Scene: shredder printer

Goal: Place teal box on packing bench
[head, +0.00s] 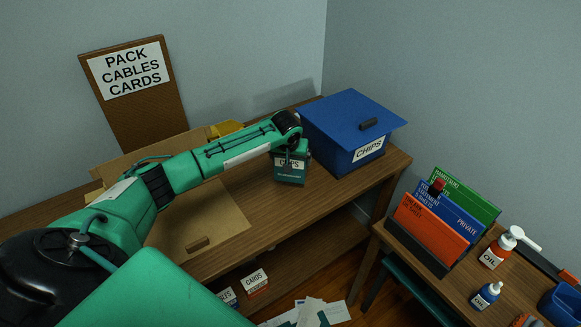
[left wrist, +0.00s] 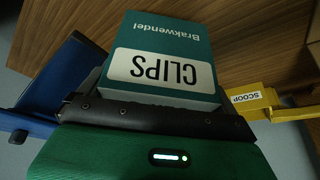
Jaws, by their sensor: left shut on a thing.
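The teal box (head: 290,174), labelled CLIPS, is at the end of my left arm, over the wooden packing bench (head: 265,212) and in front of the blue CHIPS box. It also shows large in the left wrist view (left wrist: 165,45), with its label upside down. My left gripper (head: 289,154) is shut on the teal box from above; its fingertips are partly hidden. I cannot tell whether the box's base touches the bench top. My right gripper is not in view.
A blue lidded CHIPS box (head: 345,132) stands just right of the teal box. An open cardboard box (head: 205,222) lies under my left arm. A yellow scoop (head: 226,128) is behind the arm.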

